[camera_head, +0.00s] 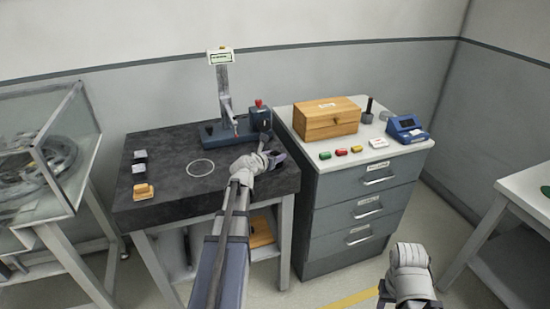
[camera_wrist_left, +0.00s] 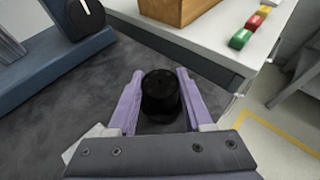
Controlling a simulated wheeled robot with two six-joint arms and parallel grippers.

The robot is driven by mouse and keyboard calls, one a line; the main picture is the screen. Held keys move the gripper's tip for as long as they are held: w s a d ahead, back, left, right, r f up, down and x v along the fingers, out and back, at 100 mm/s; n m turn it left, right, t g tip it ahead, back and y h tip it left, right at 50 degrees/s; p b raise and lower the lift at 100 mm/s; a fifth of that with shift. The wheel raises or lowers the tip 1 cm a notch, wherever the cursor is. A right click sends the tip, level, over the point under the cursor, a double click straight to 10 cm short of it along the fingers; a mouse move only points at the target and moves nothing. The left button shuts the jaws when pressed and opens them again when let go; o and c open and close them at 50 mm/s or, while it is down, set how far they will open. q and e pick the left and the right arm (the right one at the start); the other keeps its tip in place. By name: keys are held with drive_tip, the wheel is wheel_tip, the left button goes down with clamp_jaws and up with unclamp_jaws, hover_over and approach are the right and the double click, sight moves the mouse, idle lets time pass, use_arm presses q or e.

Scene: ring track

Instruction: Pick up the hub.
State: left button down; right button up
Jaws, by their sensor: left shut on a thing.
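The hub is a short black cylinder (camera_wrist_left: 160,94) in the left wrist view. It sits upright between the two pale purple fingers of my left gripper (camera_wrist_left: 160,100), which is shut on it. In the head view my left gripper (camera_head: 272,156) is over the right side of the dark workbench (camera_head: 165,188), by its right edge. The hub is hidden or too small to make out there. I cannot tell whether it touches the bench top. My right arm's white wrist (camera_head: 410,272) shows at the bottom right; its fingers cannot be made out.
A blue press (camera_head: 225,132) stands behind the left gripper. A grey drawer cabinet (camera_head: 362,205) to the right carries a wooden box (camera_head: 327,120), coloured blocks (camera_head: 341,152) and a blue device (camera_head: 407,130). A white ring (camera_head: 200,168) lies on the bench, with its left middle mostly clear.

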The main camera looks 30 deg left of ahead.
sight(275, 154)
use_arm(q)
drive_tip(key=shift+r+p, duration=4.95)
drive_tip(key=shift+r, duration=0.1)
drive_tip(key=shift+r, duration=0.1)
